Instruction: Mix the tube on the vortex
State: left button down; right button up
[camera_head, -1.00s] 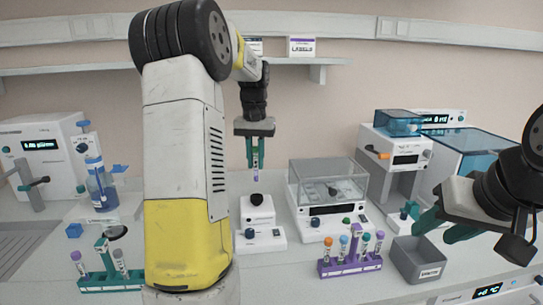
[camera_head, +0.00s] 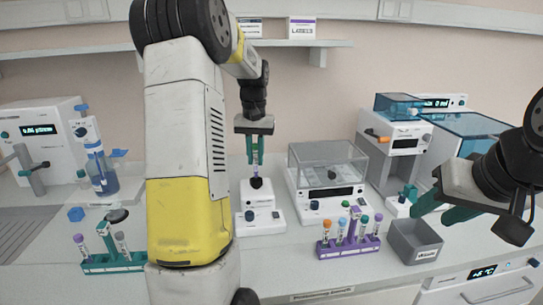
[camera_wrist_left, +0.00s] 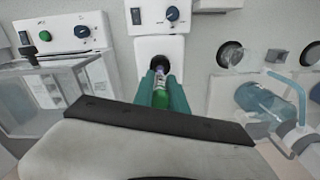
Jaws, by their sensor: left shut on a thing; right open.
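My left gripper (camera_head: 254,150) hangs above the vortex mixer (camera_head: 261,211), pointing down. It is shut on a tube (camera_head: 255,172), whose lower tip is at the mixer's dark cup (camera_head: 257,183). In the left wrist view the tube (camera_wrist_left: 161,92) stands between the green fingers (camera_wrist_left: 163,96), with its far end at the dark cup; whether it presses into the cup is hard to tell. My right gripper (camera_head: 438,206) is open and empty at the right, above the bench.
A purple rack (camera_head: 347,246) with several capped tubes and a grey bin (camera_head: 415,243) stand right of the mixer. A balance with a clear cover (camera_head: 327,172) is beside it. A green rack (camera_head: 113,264) with tubes stands at the left.

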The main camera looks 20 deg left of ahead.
aim_at(255, 144)
pick_arm(q)
jog(key=shift+f, duration=1.25)
dwell(3.4)
jog(key=shift+r, duration=0.15)
dwell(2.2)
jog(key=shift+r, duration=3.4)
